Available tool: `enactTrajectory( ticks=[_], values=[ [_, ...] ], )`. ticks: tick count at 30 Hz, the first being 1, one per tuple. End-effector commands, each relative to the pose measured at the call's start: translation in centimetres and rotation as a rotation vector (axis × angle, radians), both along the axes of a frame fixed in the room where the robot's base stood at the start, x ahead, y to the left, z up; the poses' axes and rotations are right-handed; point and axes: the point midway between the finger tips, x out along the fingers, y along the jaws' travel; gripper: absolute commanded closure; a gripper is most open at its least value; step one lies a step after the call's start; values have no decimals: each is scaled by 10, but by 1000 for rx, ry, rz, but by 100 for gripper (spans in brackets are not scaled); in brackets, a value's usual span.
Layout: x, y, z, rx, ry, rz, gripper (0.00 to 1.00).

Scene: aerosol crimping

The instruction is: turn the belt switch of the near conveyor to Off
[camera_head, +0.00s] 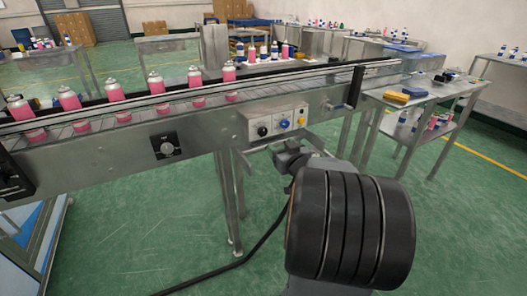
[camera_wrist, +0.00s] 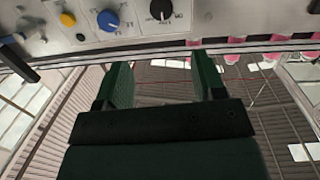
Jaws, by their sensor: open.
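The near conveyor (camera_head: 205,135) crosses the head view from the left to the upper right. Its pale control box (camera_head: 275,122) carries a black knob (camera_head: 262,131), a blue knob (camera_head: 284,123) and a yellow button. The wrist view shows this panel upside down, with the black knob (camera_wrist: 161,10) at the top beside small lettering too small to read, and the blue knob (camera_wrist: 108,20) left of it. My gripper (camera_wrist: 161,62) is open and empty, its two green fingers below the panel and apart from the knobs. The black knob lies beyond the gap between the fingertips.
Pink cans (camera_head: 114,96) stand in a row on the belt. A steel table (camera_head: 425,93) with several items stands at the right. Conveyor legs stand close to my arm; green floor is open in front.

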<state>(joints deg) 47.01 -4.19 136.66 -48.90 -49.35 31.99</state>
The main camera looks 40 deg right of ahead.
Motion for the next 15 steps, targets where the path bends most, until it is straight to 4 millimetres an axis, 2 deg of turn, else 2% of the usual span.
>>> enactTrajectory(
  ticks=[1, 5, 8, 15],
  values=[
    [-3, -4, -14, 7, -21, 16, 37],
    [-4, -6, -20, 17, -62, 58, 37],
    [2, -7, -20, 20, -75, 73, 37],
    [44, -12, -20, 21, -78, 78, 37]
  ],
)
